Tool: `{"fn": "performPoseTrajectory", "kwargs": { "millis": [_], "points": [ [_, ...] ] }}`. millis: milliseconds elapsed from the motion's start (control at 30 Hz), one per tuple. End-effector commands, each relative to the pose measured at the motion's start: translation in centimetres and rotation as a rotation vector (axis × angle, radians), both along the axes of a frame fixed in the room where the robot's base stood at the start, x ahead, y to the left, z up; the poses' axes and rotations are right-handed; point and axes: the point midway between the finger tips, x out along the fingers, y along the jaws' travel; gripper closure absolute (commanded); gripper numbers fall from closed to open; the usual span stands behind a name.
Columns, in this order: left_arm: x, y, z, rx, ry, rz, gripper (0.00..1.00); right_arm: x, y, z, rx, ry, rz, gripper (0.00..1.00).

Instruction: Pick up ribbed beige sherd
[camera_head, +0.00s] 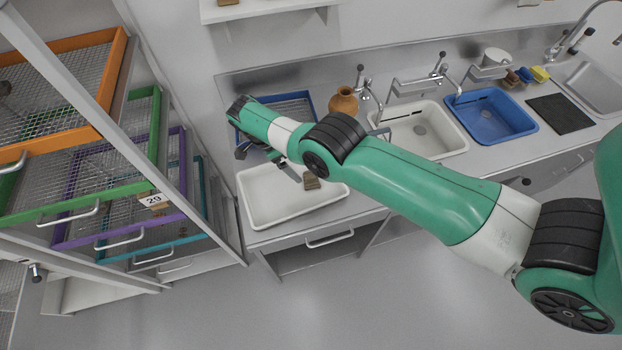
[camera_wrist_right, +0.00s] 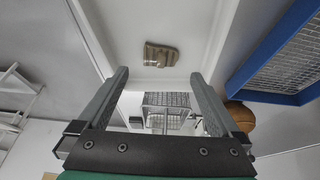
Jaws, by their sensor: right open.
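The ribbed beige sherd (camera_wrist_right: 160,54) lies in a white tray (camera_wrist_right: 142,15), beyond my fingertips and roughly centred between them in the right wrist view. A brownish sherd (camera_head: 311,181) shows in the white tray (camera_head: 262,222) in the head view, near the tray's right part; its ribs are too small to make out there. My right gripper (camera_head: 263,156) is over the far left part of the tray, partly hidden by its own arm. In the wrist view my right gripper (camera_wrist_right: 158,76) is open, with nothing between its fingers. My left gripper is not in view.
A blue mesh-bottomed tray (camera_head: 289,97) and an orange-brown pot (camera_head: 344,103) stand behind the white tray. A rack of coloured mesh drawers (camera_head: 82,198) stands at the left. White and blue basins (camera_head: 492,116) lie to the right along the counter.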

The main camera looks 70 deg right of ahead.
Motion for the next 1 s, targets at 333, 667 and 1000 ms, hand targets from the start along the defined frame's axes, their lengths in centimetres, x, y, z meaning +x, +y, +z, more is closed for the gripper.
{"fn": "performPoseTrajectory", "kwargs": {
  "millis": [333,667,1000],
  "points": [
    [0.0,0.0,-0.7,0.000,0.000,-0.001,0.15,-1.3,-0.9,-3.8,-0.002,0.000,0.000,0.00],
    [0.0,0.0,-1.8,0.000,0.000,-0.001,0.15,-2.9,-2.1,-7.6,-0.002,0.001,0.000,0.00],
    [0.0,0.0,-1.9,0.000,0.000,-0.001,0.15,-3.2,-2.4,-8.3,-0.003,-0.002,0.001,0.07]
  ]
}}
